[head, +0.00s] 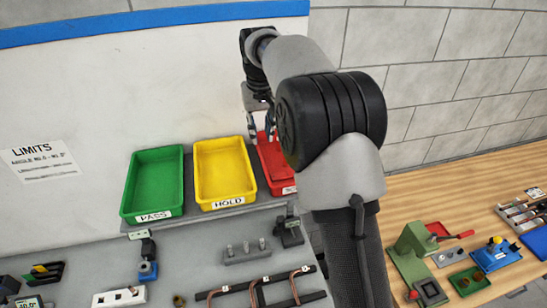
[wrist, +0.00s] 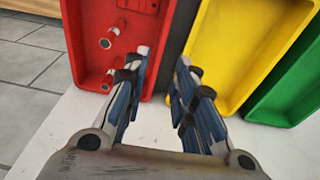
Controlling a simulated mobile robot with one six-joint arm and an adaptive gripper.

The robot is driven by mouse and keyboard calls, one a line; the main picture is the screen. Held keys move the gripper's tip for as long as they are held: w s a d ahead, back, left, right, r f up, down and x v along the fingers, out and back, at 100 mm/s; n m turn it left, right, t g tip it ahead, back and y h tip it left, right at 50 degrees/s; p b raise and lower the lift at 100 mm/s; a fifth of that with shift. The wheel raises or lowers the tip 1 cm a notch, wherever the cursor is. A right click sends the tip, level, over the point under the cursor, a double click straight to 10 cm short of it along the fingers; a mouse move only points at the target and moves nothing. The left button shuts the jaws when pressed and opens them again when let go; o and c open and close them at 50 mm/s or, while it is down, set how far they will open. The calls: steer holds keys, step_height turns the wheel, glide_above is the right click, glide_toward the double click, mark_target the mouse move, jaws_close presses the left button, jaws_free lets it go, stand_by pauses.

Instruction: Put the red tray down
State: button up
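The red tray (head: 271,165) is at the right end of the tray row in the head view, partly hidden by my arm. It also shows at the upper left of the wrist view (wrist: 85,35), with small tube-like pieces (wrist: 107,80) inside. My gripper (head: 261,130) is at the tray's far end, by the wall. In the wrist view its fingers (wrist: 162,62) are apart, with the left finger over the tray's right side and the right finger over the dark gap. I cannot tell whether a finger touches the rim, or whether the tray rests fully on the shelf.
The yellow HOLD tray (head: 224,170) stands close left of the red one, and the green PASS tray (head: 153,182) is further left. They stand on a grey shelf (head: 190,222). Bent copper tubes (head: 255,290) and fixtures lie in front. A wooden bench (head: 450,190) is at right.

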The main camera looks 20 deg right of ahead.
steer(key=s+r+t, duration=0.1)
steer(key=s+r, duration=0.4)
steer(key=s, duration=0.4)
steer(key=s+r, duration=0.5)
steer(key=s, duration=0.4)
steer(key=s+f+t, duration=0.1)
steer(key=s+f, duration=0.2)
steer(key=s, duration=0.8)
steer(key=s+f, duration=0.4)
steer(key=s, duration=0.7)
steer(key=shift+d+f+t, duration=0.2)
steer(key=shift+t, duration=0.2)
